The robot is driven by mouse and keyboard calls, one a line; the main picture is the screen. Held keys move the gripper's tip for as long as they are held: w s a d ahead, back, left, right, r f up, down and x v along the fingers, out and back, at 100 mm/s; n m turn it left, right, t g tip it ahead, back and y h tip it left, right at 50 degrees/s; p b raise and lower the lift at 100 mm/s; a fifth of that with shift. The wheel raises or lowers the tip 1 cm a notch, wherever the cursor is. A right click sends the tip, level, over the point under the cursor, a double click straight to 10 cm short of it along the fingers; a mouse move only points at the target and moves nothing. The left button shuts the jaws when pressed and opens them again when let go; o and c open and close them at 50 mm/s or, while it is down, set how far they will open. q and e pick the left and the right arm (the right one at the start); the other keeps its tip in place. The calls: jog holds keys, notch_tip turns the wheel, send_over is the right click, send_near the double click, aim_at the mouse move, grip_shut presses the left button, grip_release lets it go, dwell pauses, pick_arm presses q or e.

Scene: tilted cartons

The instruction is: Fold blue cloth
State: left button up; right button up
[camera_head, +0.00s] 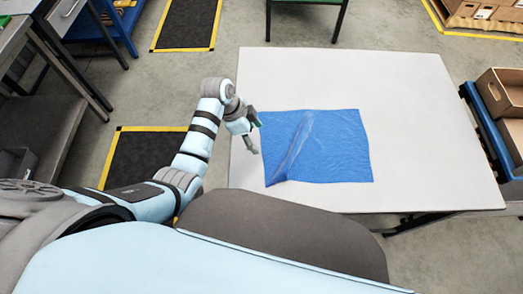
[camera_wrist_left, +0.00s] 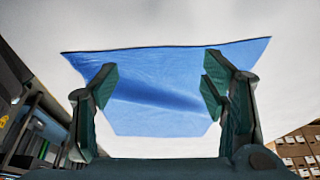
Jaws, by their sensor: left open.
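The blue cloth (camera_head: 335,150) lies on the white table (camera_head: 430,120), spread into a rough rectangle. A raised crease runs across its left part, and the lower left corner looks bunched. My left gripper (camera_head: 257,136) is at the cloth's left edge, with its fingers apart and nothing between them that I can make out. In the left wrist view, the open green-padded fingers (camera_wrist_left: 160,100) frame the cloth (camera_wrist_left: 165,75), which shows a darker fold band across it. Whether the fingers touch the cloth cannot be told. My right gripper is not in view.
The white table is bare around the cloth, with most free room to the right and above. Cardboard boxes (camera_head: 503,95) stand on a blue-framed rack at the right edge. A green-framed piece of furniture (camera_head: 337,20) stands beyond the far edge. Black yellow-edged mats (camera_head: 145,157) lie on the floor.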

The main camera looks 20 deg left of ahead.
aim_at(263, 147)
pick_arm(q)
jog(key=b+x, duration=0.3)
jog(key=x, duration=0.2)
jog(key=shift+w+f, duration=0.1)
jog(key=shift+f, duration=0.1)
jog(key=shift+r, duration=0.1)
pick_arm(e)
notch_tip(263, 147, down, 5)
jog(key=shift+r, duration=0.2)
pick_arm(q)
jog(key=shift+c, duration=0.4)
